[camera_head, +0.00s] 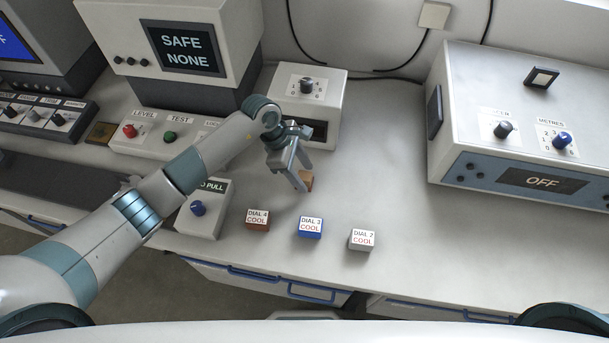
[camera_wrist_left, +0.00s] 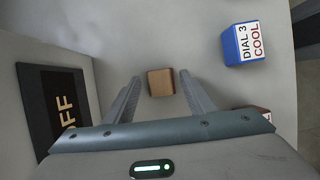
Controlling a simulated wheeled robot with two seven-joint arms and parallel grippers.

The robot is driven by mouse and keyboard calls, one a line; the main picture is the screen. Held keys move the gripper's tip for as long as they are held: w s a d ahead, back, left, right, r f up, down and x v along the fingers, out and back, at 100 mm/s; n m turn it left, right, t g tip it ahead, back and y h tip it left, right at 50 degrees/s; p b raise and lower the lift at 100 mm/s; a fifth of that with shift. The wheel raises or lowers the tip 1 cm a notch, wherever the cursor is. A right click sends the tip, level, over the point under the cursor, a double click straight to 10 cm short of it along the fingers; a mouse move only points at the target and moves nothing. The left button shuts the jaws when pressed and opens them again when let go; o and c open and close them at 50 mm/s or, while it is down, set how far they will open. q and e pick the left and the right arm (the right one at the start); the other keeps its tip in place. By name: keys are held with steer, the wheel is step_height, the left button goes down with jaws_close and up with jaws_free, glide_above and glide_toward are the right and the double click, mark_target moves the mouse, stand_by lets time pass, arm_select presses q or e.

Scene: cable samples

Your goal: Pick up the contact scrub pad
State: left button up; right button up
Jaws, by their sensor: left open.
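A small brown block (camera_head: 307,180), which I take to be the contact scrub pad, lies on the grey bench top, partly hidden by my gripper in the head view. My left gripper (camera_head: 302,179) reaches down over it from the upper left. In the left wrist view the brown block (camera_wrist_left: 160,84) shows between the two spread fingers, with a gap on each side. My left gripper (camera_wrist_left: 161,78) is open and holds nothing. The right gripper is not in view.
Dial blocks stand in front: a brown one (camera_head: 257,222), a blue one (camera_head: 310,229) and a white one (camera_head: 362,240). A knob box (camera_head: 204,209) stands left. A white box (camera_head: 308,99) stands behind. Bench is clear to the right, up to the OFF unit (camera_head: 510,130).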

arm_select(q)
steer(key=shift+d+f, duration=0.25)
steer(key=shift+f, duration=0.4)
steer(key=shift+s, duration=0.1)
steer(key=c, duration=1.2)
steer(key=shift+o, duration=0.2)
steer(key=shift+r, duration=0.15)
